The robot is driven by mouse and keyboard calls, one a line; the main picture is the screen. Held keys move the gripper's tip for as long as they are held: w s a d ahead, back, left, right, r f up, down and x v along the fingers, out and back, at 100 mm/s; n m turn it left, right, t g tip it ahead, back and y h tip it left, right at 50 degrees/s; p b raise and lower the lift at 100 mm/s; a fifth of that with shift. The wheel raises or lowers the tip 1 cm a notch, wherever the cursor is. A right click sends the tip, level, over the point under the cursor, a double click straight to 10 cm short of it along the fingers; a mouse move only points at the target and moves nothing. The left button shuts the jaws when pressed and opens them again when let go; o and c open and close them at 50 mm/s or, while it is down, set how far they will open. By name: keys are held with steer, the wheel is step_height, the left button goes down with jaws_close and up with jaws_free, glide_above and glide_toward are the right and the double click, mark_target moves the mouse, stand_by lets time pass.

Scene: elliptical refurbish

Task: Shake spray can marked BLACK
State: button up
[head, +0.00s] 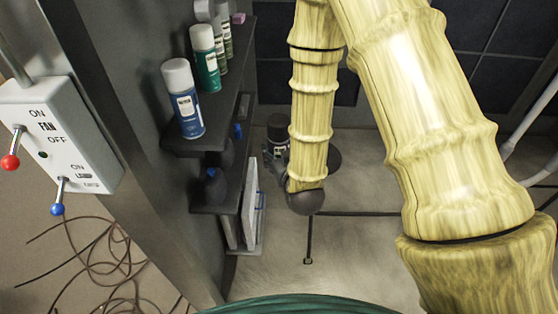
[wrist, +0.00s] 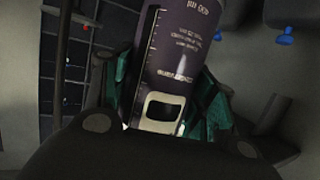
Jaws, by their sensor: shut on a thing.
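My gripper (wrist: 162,102) is shut on a dark spray can (wrist: 168,62) in the wrist view. Its greenish finger pads press on both sides of the can. The can has small pale print, which appears upside down, and a light-framed box on its label. I cannot read the word BLACK on it. In the head view the dark top of the can (head: 278,127) shows just left of my arm, beside the shelf unit and clear of it. My gripper (head: 276,157) is mostly hidden there behind my arm.
A blue can (head: 187,108), a green can (head: 206,62) and other cans stand on the upper shelf (head: 232,112) at left. A switch box (head: 55,135) with levers is at far left. Brown cables (head: 100,262) lie on the floor. Open floor (head: 350,255) lies below my arm.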

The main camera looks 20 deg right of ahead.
step_height(320, 180, down, 4)
steer(key=shift+s+r, duration=0.1)
steer(key=shift+r, duration=0.15)
steer(key=shift+f, duration=0.1)
